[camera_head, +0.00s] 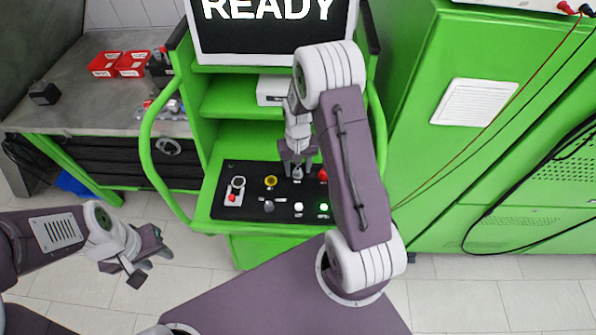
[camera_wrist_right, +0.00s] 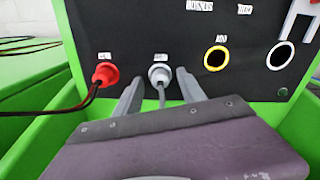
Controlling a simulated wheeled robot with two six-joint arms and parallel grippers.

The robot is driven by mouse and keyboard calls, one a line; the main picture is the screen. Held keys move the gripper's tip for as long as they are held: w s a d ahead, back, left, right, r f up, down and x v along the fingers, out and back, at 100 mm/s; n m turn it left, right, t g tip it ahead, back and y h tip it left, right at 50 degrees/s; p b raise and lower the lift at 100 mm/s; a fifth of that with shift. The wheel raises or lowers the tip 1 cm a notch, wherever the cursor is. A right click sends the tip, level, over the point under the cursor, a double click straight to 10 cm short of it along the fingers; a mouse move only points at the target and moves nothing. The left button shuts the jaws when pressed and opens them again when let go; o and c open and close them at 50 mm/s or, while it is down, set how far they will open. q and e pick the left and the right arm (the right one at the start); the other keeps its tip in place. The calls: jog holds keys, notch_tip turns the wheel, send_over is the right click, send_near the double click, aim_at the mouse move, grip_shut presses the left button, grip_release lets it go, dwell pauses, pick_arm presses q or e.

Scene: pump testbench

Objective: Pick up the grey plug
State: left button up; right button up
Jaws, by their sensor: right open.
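The grey plug (camera_wrist_right: 160,76) sits in the black panel, with its grey cable running down from it, in the right wrist view. It also shows small in the head view (camera_head: 297,174). My right gripper (camera_wrist_right: 159,85) is open, with one finger on each side of the plug and its cable. A gap shows on both sides, so the fingers do not appear to touch it. In the head view my right gripper (camera_head: 297,162) reaches down over the panel. My left gripper (camera_head: 147,261) is open and empty over the floor, away from the bench.
A red plug (camera_wrist_right: 107,76) with a black cable sits left of the grey plug. A yellow-ringed socket (camera_wrist_right: 216,59) is to its right. The black panel (camera_head: 230,167) lies in a green bench with raised edges. Green handrails (camera_head: 152,150) flank it.

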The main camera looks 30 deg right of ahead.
aim_at(297, 168)
grip_shut()
jog(key=shift+w+r, duration=0.1)
jog(key=shift+r, duration=0.4)
notch_tip(297, 168, up, 3)
jog(key=shift+r+b, duration=0.1)
jog(key=shift+b, duration=0.6)
jog(key=s+d+r+b, duration=0.2)
jog(key=s+r, duration=0.5)
jog(key=s, duration=0.4)
jog(key=shift+d, duration=0.9)
